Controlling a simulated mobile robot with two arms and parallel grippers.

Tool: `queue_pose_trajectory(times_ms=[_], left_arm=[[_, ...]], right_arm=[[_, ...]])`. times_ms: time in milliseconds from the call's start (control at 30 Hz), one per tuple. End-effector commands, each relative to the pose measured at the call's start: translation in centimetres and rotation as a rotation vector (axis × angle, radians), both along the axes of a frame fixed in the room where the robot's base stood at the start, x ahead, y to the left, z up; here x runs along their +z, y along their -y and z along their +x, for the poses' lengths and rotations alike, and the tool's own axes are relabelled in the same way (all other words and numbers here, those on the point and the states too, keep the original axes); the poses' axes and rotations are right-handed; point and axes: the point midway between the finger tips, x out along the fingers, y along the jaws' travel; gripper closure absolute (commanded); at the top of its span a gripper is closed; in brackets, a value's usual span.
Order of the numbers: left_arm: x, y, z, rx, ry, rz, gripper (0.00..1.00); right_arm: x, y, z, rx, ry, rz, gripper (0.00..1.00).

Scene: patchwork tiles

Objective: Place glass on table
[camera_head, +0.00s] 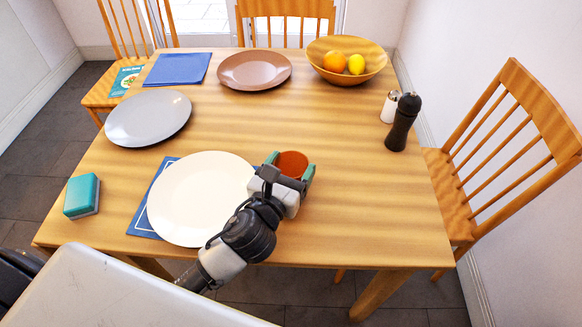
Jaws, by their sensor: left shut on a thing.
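An orange-brown cup-shaped glass (292,163) is at the right side of the white plate, over the wooden table (340,220). My left gripper (288,172) is shut on the glass, with a teal finger on each side of it. The gripper and wrist hide the lower part of the glass, so I cannot tell whether its base touches the table. My right gripper is not in view.
A white plate (195,200) on a blue mat (142,222) lies left of the glass. A sponge (82,195), grey plate (148,118), brown plate (254,70), fruit bowl (372,55), pepper mill (403,122) and white shaker (390,106) stand around. The table's right front is clear.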

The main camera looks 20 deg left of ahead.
Motion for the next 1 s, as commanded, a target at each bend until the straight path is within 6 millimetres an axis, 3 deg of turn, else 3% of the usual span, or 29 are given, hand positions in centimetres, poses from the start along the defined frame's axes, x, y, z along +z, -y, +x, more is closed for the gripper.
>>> queue_pose_trajectory(times_ms=[167,200,367,733,1000], left_arm=[[-0.2,0.0,0.0,0.000,0.001,0.000,0.59],[-0.2,0.0,0.0,0.000,0.000,0.000,0.26],[-0.2,0.0,0.0,0.000,0.000,0.000,0.04],[0.0,0.0,-0.3,-0.001,-0.001,0.000,0.04],[-0.2,-0.6,-5.5,-0.001,-0.005,0.000,0.04]], right_arm=[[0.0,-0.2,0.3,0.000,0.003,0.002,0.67],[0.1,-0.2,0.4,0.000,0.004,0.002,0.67],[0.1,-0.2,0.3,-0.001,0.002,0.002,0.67],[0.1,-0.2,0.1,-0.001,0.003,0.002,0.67],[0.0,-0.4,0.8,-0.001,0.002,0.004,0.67]])
